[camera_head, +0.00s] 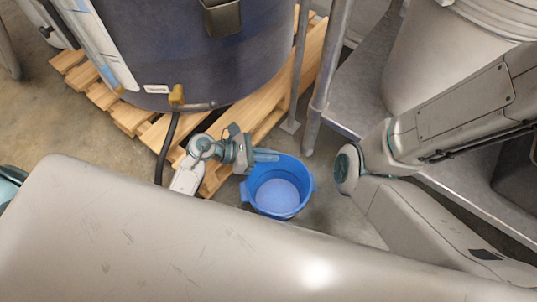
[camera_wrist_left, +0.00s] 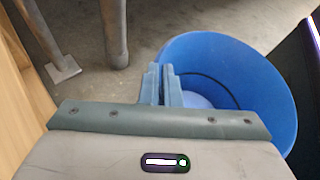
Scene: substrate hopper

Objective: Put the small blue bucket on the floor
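The small blue bucket (camera_head: 279,186) is upright with its open top facing me, low between the pallet and the metal post in the head view. I see no contents in it. It also shows at the right of the left wrist view (camera_wrist_left: 240,75). My left gripper (camera_head: 268,155) is at the bucket's far rim. In the left wrist view its two fingers (camera_wrist_left: 161,75) are close together, with the rim between them. The bucket's underside is hidden, so I cannot tell whether it touches the floor. My right gripper is out of view.
A large dark blue drum (camera_head: 200,60) stands on a wooden pallet (camera_head: 135,118), with a hose (camera_head: 168,145) hanging from it. Metal posts (camera_head: 318,100) rise beside the bucket. A grey metal platform (camera_head: 350,95) holds a pale container (camera_head: 435,55). Bare concrete floor (camera_head: 60,130) shows at the left.

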